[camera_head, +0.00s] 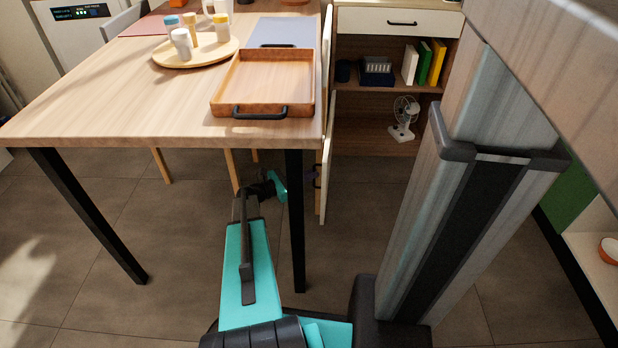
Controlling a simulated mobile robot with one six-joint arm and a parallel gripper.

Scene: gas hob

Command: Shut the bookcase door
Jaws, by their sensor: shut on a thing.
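The bookcase (375,107) stands at the back, right of the table. Its pale door (325,165) is swung wide open and shows nearly edge-on at the bookcase's left side. My arm reaches low past the table. My gripper (313,179) is partly hidden behind the front table leg, and its tip meets the door's left face. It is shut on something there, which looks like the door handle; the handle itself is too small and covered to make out.
A wooden table (110,95) bears a tray (262,85) and a round board (196,57) with several shakers. Its black leg (295,225) stands close to my arm. The bookcase shelves hold books (424,62) and a small white fan (404,117). Floor before the bookcase is clear.

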